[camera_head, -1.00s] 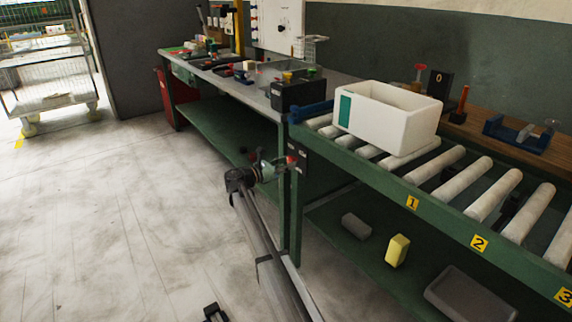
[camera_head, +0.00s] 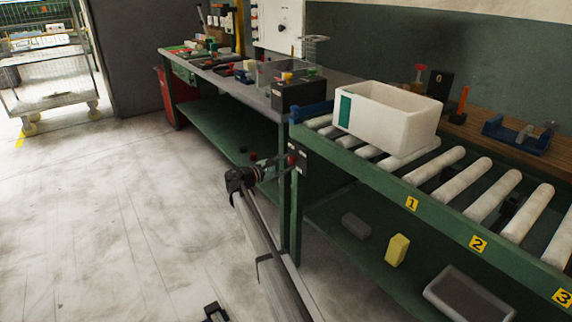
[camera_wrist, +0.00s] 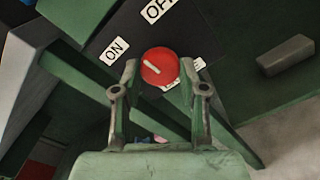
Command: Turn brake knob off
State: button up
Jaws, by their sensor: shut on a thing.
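The red brake knob (camera_wrist: 160,67) sits on a black panel in the wrist view. Its short white mark slants along the upper-left side, toward the ON label (camera_wrist: 115,50). The OFF label (camera_wrist: 158,9) is above it, partly cut by the frame edge. A third label (camera_wrist: 186,75) is partly hidden by the knob and right finger. My gripper (camera_wrist: 158,74) is shut on the knob, one finger at each side.
The green roller conveyor (camera_head: 380,183) carries a white bin (camera_head: 385,137). A yellow block (camera_head: 397,250) and grey blocks lie on its lower shelf. The green workbench (camera_head: 215,133) stands to the left. The floor (camera_head: 120,200) left of my arm is clear.

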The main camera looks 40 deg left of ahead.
jog(key=m+b, duration=0.1)
jog(key=m, duration=0.4)
jog(key=shift+w+m+b, duration=0.1)
jog(key=shift+m+b, duration=0.2)
jog(key=shift+b, duration=0.1)
jog(key=shift+r+m+b, duration=0.15)
jog(key=shift+m+b, duration=0.85)
jog(key=shift+m, duration=1.2)
jog(key=o, duration=1.2)
jog(key=shift+w, duration=0.1)
jog(key=shift+c, duration=0.2)
jog(key=v, duration=1.2)
